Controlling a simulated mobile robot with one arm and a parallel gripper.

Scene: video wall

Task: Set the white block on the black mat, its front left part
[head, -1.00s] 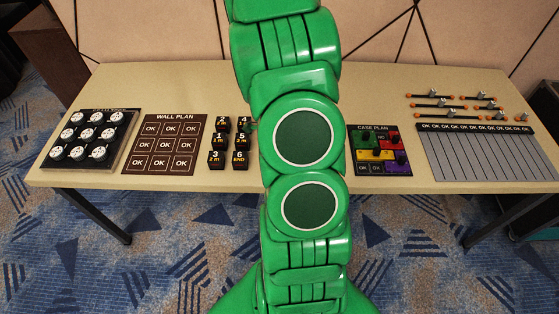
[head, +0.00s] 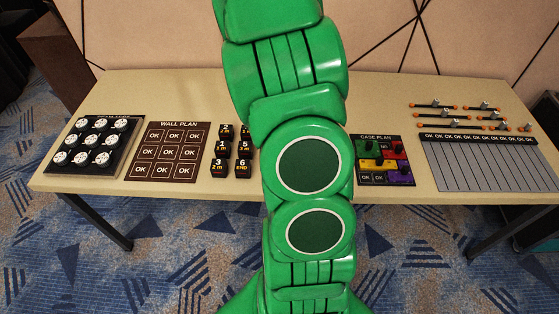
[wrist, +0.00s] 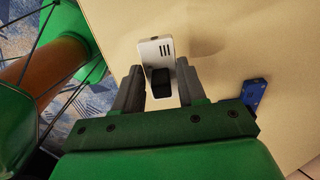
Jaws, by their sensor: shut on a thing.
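The white block (wrist: 154,49) shows in the wrist view, with several dark slots near its top corner and a black part at its lower end. My gripper (wrist: 160,74) is shut on it, one finger on each side, above the tan tabletop. A faint shadow lies to its right on the table. In the head view my green arm covers the middle of the table, and the gripper and block are hidden. I cannot make out a bare black mat in either view.
The table (head: 300,85) carries a black board with white round pieces (head: 130,160), a brown wall plan board (head: 200,150), small black numbered blocks (head: 243,168), a case plan board (head: 385,140) and a grey slotted board (head: 480,165). A blue block (wrist: 254,93) lies right of my gripper.

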